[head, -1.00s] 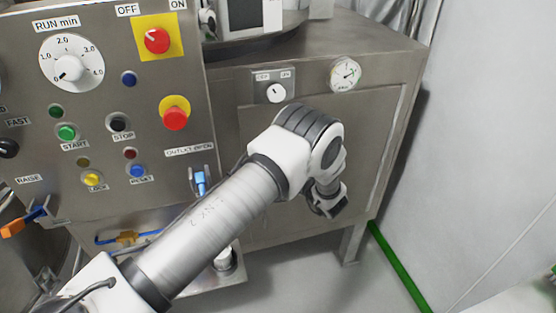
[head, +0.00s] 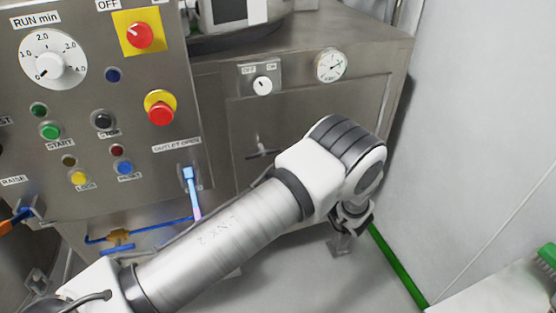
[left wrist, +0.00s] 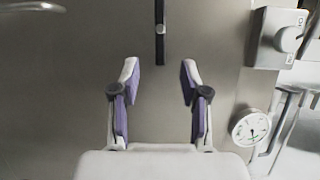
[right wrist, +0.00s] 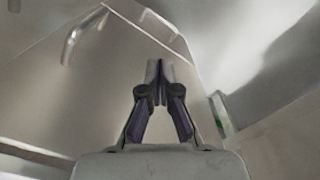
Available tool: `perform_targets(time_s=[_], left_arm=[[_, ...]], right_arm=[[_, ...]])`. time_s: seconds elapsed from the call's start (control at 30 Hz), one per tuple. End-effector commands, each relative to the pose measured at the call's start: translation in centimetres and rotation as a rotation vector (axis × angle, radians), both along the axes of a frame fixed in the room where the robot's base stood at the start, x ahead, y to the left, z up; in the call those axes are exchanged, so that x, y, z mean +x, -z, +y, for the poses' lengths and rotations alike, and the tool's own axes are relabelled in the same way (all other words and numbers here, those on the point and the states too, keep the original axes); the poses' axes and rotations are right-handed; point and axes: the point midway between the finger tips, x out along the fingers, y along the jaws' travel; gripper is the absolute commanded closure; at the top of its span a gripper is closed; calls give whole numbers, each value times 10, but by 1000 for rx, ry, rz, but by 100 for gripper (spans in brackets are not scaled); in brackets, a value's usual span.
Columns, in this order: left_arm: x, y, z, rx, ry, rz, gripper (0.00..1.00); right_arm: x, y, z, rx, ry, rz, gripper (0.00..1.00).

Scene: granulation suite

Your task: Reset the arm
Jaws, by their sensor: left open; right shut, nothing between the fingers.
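One of my arms comes in from the lower left in the head view and crosses in front of the steel cabinet (head: 290,110). It bends down at the wrist, and its gripper is mostly hidden there. In the left wrist view my left gripper (left wrist: 160,75) is open, with purple finger pads and nothing between them.
The control panel (head: 75,130) with buttons and a blue outlet lever (head: 190,178) stands at left. A gauge (head: 330,66) and switch (head: 263,85) sit on the cabinet. Some floor is clear.

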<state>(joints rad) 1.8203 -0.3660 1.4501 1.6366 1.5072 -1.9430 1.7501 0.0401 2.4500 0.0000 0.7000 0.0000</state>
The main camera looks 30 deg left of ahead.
Motion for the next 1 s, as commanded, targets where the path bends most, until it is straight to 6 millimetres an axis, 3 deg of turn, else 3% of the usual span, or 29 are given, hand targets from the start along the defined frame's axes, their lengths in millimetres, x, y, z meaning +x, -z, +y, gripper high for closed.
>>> perform_targets(time_s=[0.13, 0.57, 0.67, 0.73, 0.83, 0.9, 1.0], left_arm=[[-4, 0, -13, 1, 0, 0, 55], [-5, 0, -13, 0, -1, 0, 55], [-7, 5, -3, -6, -21, 8, 55], [-15, 11, 16, -6, -57, 34, 55], [-39, 32, 61, 25, -33, 169, 55], [-57, 63, 87, -23, 89, 252, 55], [-92, 116, 99, -240, 261, 296, 55]], right_arm=[[0, 0, 0, 0, 0, 0, 100], [0, 0, 0, 0, 0, 0, 100], [0, 0, 0, 0, 0, 0, 100], [0, 0, 0, 0, 0, 0, 100], [0, 0, 0, 0, 0, 0, 100], [0, 0, 0, 0, 0, 0, 100], [0, 0, 0, 0, 0, 0, 100]])
